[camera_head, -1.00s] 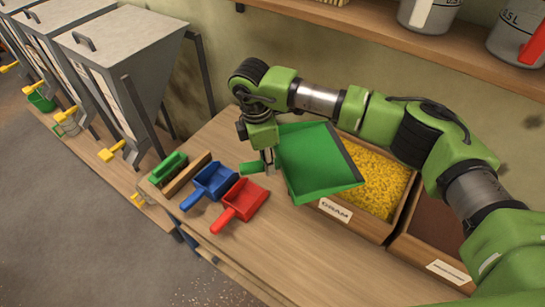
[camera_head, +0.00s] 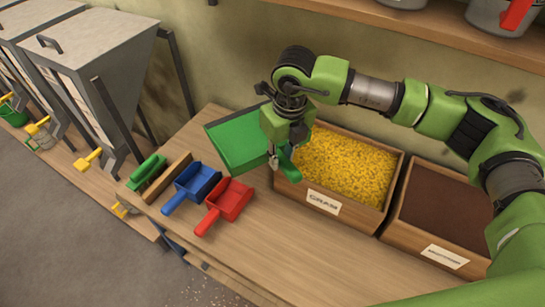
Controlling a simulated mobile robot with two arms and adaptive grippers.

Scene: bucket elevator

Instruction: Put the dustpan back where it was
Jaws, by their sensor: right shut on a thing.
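The green dustpan (camera_head: 237,140) is in my right gripper (camera_head: 277,158), in the head view. Its wide pan points left and back, and its short handle (camera_head: 289,168) points right, towards the grain crate. The gripper points down and is shut on the dustpan near where pan and handle meet; the fingers partly hide that spot. The pan is over the back of the wooden table; I cannot tell whether it touches the tabletop. My left gripper is not in view.
On the table are a red scoop (camera_head: 227,200), a blue scoop (camera_head: 193,184) and a green-backed brush (camera_head: 147,173). A yellow-filled crate (camera_head: 322,202) and a brown-filled crate (camera_head: 442,252) stand right. Metal hoppers (camera_head: 92,55) stand left. A shelf (camera_head: 430,30) runs above.

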